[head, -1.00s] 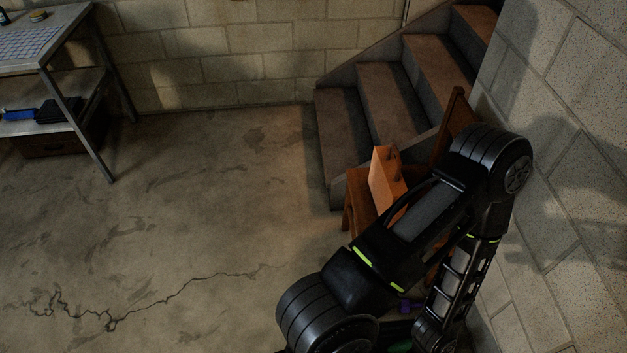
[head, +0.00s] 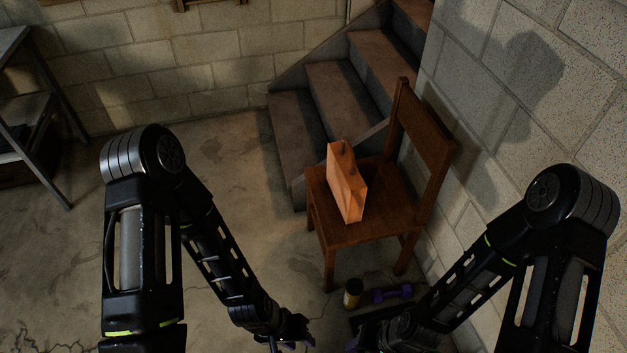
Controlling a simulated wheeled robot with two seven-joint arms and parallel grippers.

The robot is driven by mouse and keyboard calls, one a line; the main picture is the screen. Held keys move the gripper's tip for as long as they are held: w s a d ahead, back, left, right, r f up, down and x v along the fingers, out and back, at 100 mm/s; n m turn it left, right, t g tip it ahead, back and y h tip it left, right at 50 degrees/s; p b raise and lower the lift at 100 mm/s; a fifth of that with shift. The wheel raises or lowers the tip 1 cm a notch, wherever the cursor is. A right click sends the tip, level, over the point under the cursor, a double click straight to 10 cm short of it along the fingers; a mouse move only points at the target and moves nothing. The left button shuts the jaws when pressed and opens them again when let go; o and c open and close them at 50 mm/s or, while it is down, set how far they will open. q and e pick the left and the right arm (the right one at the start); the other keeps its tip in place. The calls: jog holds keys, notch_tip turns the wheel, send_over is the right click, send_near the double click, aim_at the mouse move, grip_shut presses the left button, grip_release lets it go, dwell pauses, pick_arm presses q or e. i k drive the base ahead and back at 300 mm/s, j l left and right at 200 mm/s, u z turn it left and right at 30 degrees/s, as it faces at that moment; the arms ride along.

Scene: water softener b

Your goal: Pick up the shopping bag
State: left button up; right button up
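The shopping bag (head: 346,184) is orange-brown with dark handles at its top. It stands, leaning slightly in the picture, on the seat of a wooden chair (head: 377,207). My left gripper (head: 288,340) is at the bottom centre of the head view, low and in front of the chair, apart from the bag. My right gripper (head: 372,343) is at the bottom edge, to the right of the left one, and also apart from the bag. Both grippers are dark, small and partly cut off, so their finger openings are unclear.
A yellow-and-black bottle (head: 353,293) and a purple dumbbell (head: 392,293) are on the floor by the chair. Stairs (head: 322,120) rise behind it, and a block wall (head: 545,110) stands close on the right. A metal table (head: 40,115) is at the left. Floor between table and chair is clear.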

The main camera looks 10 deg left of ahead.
aim_at(349, 189)
jog(key=i+j, duration=0.1)
jog(key=j, duration=0.2)
jog(key=i+j, duration=0.1)
jog(key=j, duration=0.15)
jog(key=j+z, duration=0.1)
jog(key=z, duration=1.65)
